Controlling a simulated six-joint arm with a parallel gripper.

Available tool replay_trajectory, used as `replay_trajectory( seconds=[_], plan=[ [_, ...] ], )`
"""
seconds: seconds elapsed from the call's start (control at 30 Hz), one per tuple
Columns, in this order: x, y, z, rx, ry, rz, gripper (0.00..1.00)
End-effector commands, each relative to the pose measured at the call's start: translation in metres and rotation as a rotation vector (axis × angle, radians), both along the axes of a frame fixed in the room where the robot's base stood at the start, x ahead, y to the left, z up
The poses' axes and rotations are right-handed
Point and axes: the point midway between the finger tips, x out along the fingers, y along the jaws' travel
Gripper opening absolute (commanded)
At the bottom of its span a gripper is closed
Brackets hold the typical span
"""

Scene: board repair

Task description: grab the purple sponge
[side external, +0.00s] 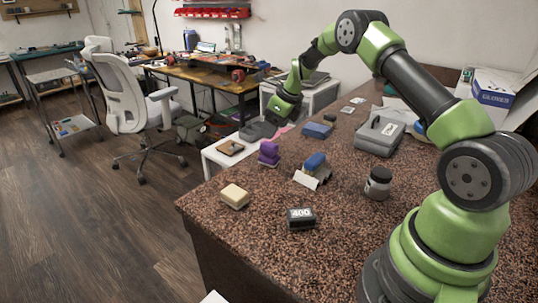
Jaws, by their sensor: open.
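The purple sponge (268,152) stands on the speckled brown worktop (245,227), near its left edge, with a darker base under its purple upper part. My gripper (266,130) is at the end of the green and black arm, above and behind the sponge in the picture, and apart from it as far as this view shows. Its jaws are open; they are small and dark here, and I see nothing between them.
A cream sponge block (235,196), a black block marked 400 (300,218), a blue sponge on a holder (314,163) and a dark jar (377,184) stand nearby. A grey case (380,135) and a blue block (317,130) lie farther back.

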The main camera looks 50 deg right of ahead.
Motion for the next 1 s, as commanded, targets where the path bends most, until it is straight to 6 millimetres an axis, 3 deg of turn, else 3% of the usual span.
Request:
replay_trajectory(
  seconds=[0.27,0.5,0.87,1.0],
  plan=[
    [0.008,0.002,-0.026,0.0,0.001,0.001,0.68],
    [0.015,0.003,-0.061,-0.001,0.001,0.004,0.68],
    [0.019,0.003,-0.07,-0.002,0.0,0.003,0.68],
    [0.019,0.003,-0.07,-0.002,0.0,0.003,0.38]
  ],
)
